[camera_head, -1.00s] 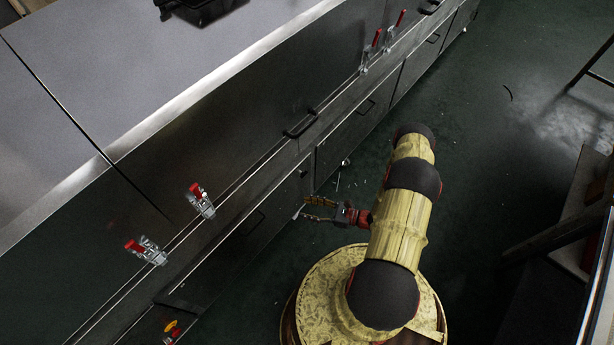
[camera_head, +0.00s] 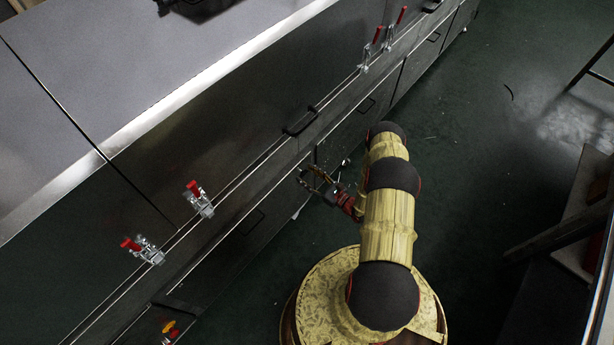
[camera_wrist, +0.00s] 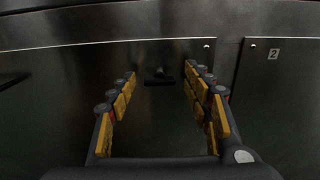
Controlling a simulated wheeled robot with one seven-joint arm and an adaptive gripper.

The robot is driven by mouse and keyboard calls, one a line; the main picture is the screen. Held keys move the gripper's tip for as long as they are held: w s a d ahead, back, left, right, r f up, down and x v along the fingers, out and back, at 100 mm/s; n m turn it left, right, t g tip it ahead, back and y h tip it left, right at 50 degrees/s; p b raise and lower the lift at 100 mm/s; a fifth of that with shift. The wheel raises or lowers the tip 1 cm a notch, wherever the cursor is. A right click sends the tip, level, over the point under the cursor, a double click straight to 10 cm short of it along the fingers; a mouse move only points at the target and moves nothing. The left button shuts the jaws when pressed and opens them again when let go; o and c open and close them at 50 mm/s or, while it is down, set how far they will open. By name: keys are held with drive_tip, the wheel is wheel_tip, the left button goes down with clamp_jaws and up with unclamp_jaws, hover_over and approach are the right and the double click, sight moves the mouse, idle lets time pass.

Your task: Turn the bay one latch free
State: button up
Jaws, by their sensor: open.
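A small dark latch handle (camera_wrist: 158,80) stands out from a dark metal door panel (camera_wrist: 140,125), near its upper right corner in the wrist view. My gripper (camera_wrist: 155,92) is open, with its yellow-padded fingers on either side of the latch in that picture. The fingers look apart from the latch, but I cannot tell how far their tips are from the panel. In the head view my gripper (camera_head: 316,178) is low in front of the cabinet doors, and the latch cannot be made out there.
A neighbouring door (camera_wrist: 285,95) marked 2 lies right of a narrow seam.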

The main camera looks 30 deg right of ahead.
drive_tip(key=shift+w+a, duration=0.1)
drive_tip(key=shift+w, duration=0.1)
drive_tip(key=shift+c, duration=0.7)
drive_tip(key=c, duration=1)
